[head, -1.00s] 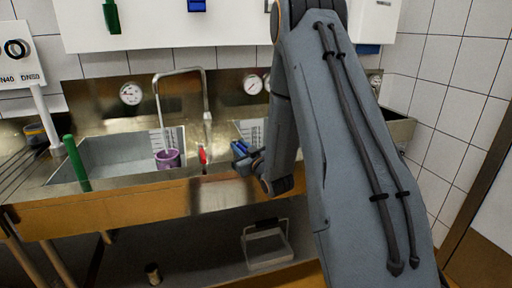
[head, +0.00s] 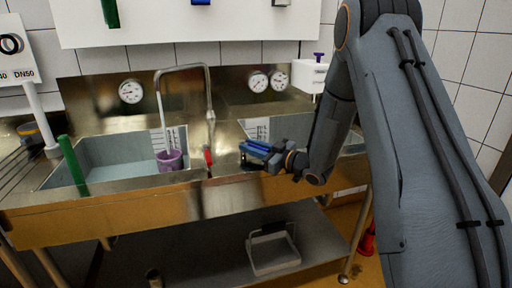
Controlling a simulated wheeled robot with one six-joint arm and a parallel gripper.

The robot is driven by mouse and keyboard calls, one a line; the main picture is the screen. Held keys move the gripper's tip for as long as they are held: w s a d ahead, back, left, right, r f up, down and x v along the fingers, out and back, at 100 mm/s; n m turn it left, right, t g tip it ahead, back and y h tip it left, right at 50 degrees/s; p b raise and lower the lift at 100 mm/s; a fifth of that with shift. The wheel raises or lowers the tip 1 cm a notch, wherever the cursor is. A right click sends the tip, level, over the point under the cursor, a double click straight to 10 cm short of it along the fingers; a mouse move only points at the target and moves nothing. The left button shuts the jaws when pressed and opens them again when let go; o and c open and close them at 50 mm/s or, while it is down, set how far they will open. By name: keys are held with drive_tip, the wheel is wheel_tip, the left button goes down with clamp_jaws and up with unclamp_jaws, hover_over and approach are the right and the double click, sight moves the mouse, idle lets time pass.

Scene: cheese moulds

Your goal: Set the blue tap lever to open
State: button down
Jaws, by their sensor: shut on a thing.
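The blue tap lever (head: 256,147) shows as a blue bar at the front of the sink unit, right of the swan-neck tap (head: 210,100). My gripper (head: 262,155) is shut on it, coming in from the right. The jaws and wrist hide part of the lever and its mount, so its exact angle is hard to read. A red lever (head: 207,155) stands upright to its left, apart from my gripper.
A green handle (head: 72,165) stands at the left. Gauges (head: 130,92) line the backsplash.

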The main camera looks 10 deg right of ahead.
drive_tip(key=c, duration=1.7)
unclamp_jaws()
drive_tip(key=shift+c, duration=0.2)
drive_tip(key=shift+b+v, duration=0.55)
drive_tip(key=shift+v, duration=3.4)
